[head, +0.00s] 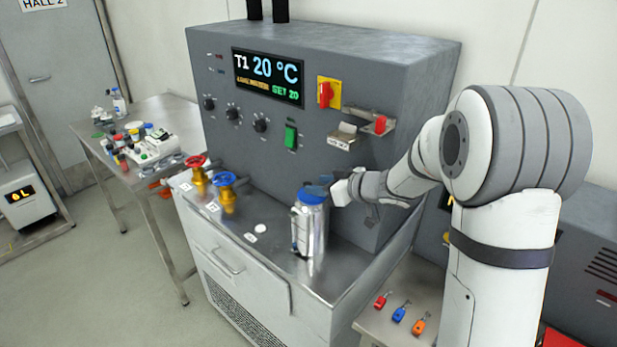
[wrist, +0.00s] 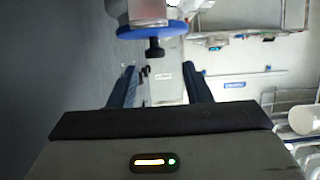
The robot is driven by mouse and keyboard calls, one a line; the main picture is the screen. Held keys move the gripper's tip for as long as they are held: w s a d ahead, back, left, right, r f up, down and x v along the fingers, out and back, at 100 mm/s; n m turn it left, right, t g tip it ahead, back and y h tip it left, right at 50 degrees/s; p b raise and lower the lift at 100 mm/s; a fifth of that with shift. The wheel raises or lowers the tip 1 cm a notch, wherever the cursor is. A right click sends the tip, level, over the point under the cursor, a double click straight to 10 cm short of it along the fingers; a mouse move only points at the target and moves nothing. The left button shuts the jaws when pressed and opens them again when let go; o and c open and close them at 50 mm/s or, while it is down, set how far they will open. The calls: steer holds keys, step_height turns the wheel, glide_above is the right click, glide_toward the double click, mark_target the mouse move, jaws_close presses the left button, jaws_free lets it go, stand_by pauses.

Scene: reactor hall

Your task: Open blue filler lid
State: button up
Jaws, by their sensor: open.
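A silver canister (head: 309,232) stands upright on the steel top of the grey machine. Its blue lid (head: 311,197) sits on top of it. In the wrist view, which looks upside down, the blue lid (wrist: 152,31) shows at the top with a small black knob (wrist: 154,48) on it. My gripper (head: 322,184) is at lid height, reaching in from the right, with its fingers close to the lid. In the wrist view my gripper (wrist: 160,72) is open and empty. The knob is roughly in line with the gap between the fingers; whether they touch it cannot be told.
Red (head: 196,167) and blue (head: 224,180) valve wheels stand left of the canister. The machine's front panel (head: 300,130), with a jutting bracket and red knob (head: 380,124), rises close behind. A side table (head: 165,125) holds several small items. Small coloured tags (head: 398,314) lie at lower right.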

mark_target(308, 183)
steer(key=x, duration=0.5)
steer(key=shift+w+f+p, duration=0.2)
steer(key=shift+w+p, duration=0.15)
steer(key=shift+w, duration=0.1)
steer(key=shift+c, duration=0.3)
jaws_close()
